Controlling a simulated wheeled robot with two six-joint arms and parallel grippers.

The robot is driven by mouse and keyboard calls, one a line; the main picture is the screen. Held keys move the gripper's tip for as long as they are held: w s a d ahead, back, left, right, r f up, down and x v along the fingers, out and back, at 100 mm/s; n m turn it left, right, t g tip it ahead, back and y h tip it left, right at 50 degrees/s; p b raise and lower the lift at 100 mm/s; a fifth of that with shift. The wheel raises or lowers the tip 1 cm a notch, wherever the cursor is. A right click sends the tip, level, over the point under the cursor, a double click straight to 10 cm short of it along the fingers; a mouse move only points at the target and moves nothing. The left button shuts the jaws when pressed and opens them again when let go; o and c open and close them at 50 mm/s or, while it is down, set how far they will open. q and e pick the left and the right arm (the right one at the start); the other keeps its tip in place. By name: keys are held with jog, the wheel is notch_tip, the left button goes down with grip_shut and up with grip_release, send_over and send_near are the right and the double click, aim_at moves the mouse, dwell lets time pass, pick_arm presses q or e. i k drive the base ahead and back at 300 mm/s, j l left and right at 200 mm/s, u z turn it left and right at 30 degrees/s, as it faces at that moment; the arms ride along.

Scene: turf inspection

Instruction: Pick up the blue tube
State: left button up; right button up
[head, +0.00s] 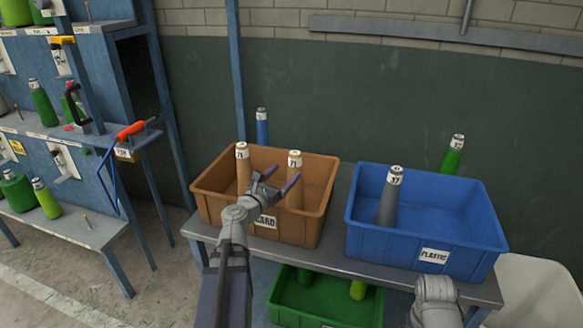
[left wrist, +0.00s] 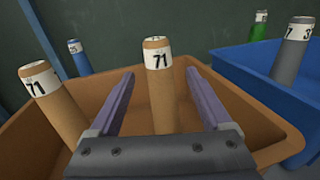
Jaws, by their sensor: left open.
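The blue tube (head: 262,127) has a white label and stands upright behind the brown bin (head: 215,209); its lower part is hidden by the bin's back wall. In the left wrist view the blue tube (left wrist: 80,59) is at the upper left, beyond the bin's rim. My left gripper (head: 275,181) is open and empty above the brown bin, in front of the blue tube and apart from it. In the left wrist view a brown tube marked 71 (left wrist: 160,90) appears between the fingers, farther off. My right gripper is not in view; only part of my right arm shows.
Two brown tubes (head: 243,168) lean in the brown bin. A blue bin (head: 385,244) labelled PLASTIC holds a grey tube (head: 387,203); a green tube (head: 452,155) is at its back. A green bin (head: 325,312) sits below. Shelves (head: 70,227) stand left.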

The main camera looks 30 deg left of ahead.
aim_at(261, 123)
jog(key=u, duration=1.25)
